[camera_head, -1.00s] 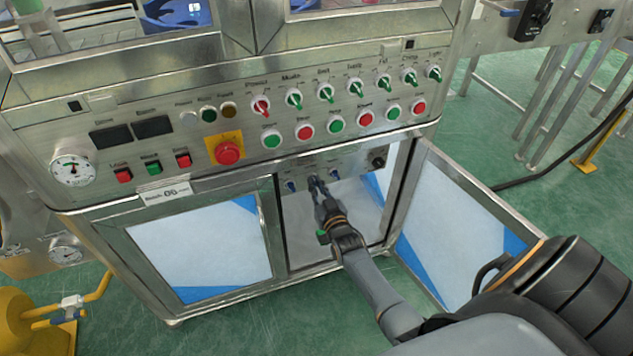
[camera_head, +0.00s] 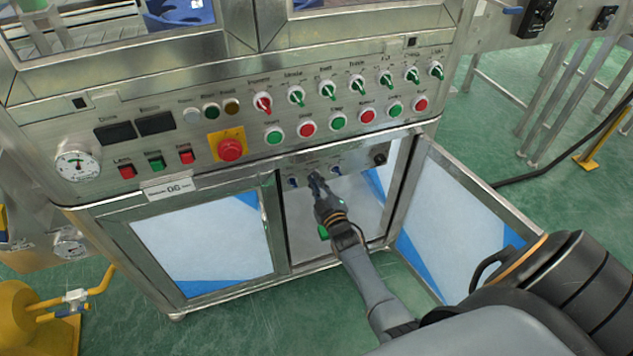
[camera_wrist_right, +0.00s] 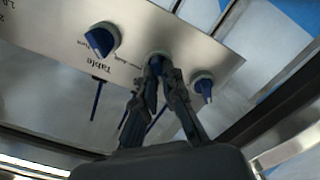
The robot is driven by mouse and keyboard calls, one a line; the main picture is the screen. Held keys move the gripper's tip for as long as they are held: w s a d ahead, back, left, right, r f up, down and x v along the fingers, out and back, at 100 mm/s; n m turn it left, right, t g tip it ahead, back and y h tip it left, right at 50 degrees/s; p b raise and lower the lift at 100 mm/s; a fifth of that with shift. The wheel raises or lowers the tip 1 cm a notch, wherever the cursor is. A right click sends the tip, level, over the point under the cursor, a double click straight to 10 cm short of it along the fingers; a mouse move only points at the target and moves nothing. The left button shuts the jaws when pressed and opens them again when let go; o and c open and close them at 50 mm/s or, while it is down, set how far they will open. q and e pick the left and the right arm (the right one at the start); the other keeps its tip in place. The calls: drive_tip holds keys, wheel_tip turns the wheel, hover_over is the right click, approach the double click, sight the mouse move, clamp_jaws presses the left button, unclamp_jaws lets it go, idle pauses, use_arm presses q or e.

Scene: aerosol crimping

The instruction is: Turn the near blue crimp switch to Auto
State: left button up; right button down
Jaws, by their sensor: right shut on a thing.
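Blue switches sit on a small metal panel (camera_wrist_right: 190,35) inside the open cabinet. My right gripper (camera_wrist_right: 160,74) is shut on the middle blue switch (camera_wrist_right: 156,56), whose knob is mostly hidden between the fingertips. Another blue switch (camera_wrist_right: 102,40), beside the word "Table", is left of it in the wrist view, and a smaller blue switch (camera_wrist_right: 203,87) is right of it. In the head view my right gripper (camera_head: 315,179) reaches the panel between the left blue switch (camera_head: 293,182) and the right one (camera_head: 336,171). The middle switch's exact setting cannot be read. My left gripper is out of view.
The open cabinet door (camera_head: 455,225) stands to the right of my right arm. The closed door (camera_head: 200,245) is on the left. Above is the main panel with green and red knobs and a red emergency button (camera_head: 230,149). A black knob (camera_head: 379,159) is at the small panel's right.

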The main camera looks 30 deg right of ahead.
idle(0.4)
drive_tip(key=c, duration=1.5)
unclamp_jaws()
drive_tip(key=shift+o, duration=0.2)
drive_tip(key=v, duration=1.2)
drive_tip(key=shift+f, duration=0.1)
